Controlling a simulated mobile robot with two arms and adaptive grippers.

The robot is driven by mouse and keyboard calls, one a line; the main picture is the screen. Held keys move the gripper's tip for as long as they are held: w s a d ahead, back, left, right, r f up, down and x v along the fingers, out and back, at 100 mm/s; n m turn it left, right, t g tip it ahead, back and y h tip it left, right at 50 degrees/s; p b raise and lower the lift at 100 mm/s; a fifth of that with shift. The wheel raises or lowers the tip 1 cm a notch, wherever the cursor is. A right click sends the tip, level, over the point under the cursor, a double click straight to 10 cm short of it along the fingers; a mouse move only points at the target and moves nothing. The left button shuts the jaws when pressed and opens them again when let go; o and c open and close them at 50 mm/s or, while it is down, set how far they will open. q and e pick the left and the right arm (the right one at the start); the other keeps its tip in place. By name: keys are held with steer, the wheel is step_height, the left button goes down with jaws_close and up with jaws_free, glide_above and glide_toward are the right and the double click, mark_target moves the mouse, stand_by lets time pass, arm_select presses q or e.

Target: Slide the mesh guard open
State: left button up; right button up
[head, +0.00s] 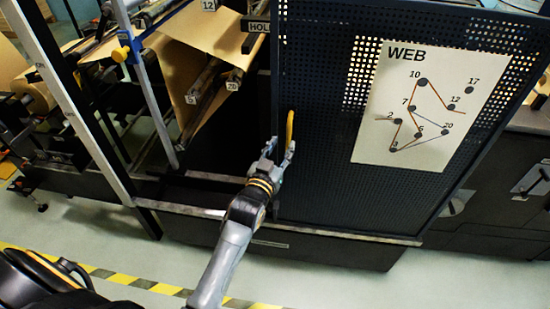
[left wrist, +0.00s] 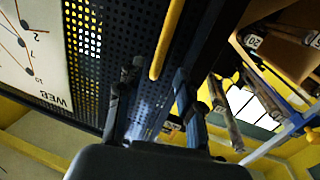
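The mesh guard (head: 330,195) is a dark perforated panel with a white WEB diagram on it, right of centre in the head view. It also fills the upper left of the left wrist view (left wrist: 110,40). Its yellow upright handle (head: 290,128) is near the panel's left edge. My left gripper (head: 281,150) is at the handle's lower end. In the left wrist view the handle (left wrist: 169,35) runs between the two spread fingers (left wrist: 157,75), with gaps visible on either side. Whether a finger touches it is unclear. My right gripper is not in view.
Left of the guard's edge is an open bay with brown paper web (head: 205,40) and rollers (head: 205,80). A rail (head: 330,233) runs below the guard. Yellow-black tape (head: 125,278) marks the floor. A dark cabinet (head: 500,185) stands at the right.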

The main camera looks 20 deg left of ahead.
arm_select(q)
steer(key=s, duration=0.5)
steer(key=shift+d, duration=0.15)
steer(key=s+d+f+m+g+b, duration=0.1)
steer(key=s+f+g, duration=0.25)
steer(key=f, duration=0.85)
steer(key=s+d+f+g+h+b, duration=0.15)
steer(key=s+f, duration=0.25)
steer(key=f, duration=0.8)
steer(key=s+d+f+m+g, duration=0.1)
steer(key=s+f+g, duration=0.25)
steer(key=f, duration=0.85)
steer(key=s+a+f+g, duration=0.1)
steer(key=s+f+g, duration=0.2)
steer(key=s+f, duration=1.05)
steer(key=s+a+f+g, duration=0.1)
steer(key=s+f, duration=0.2)
steer(key=s, duration=0.4)
steer(key=s+a+f+g+b, duration=0.1)
steer(key=s+a+f+g, duration=0.1)
steer(key=s, duration=0.6)
steer(key=s+a+f+g+b, duration=0.1)
steer(key=s+f, duration=0.3)
steer(key=s, duration=0.4)
steer(key=shift+a+f+m+g+y, duration=0.25)
steer(key=shift+m+g+y, duration=0.2)
steer(key=shift+g, duration=0.3)
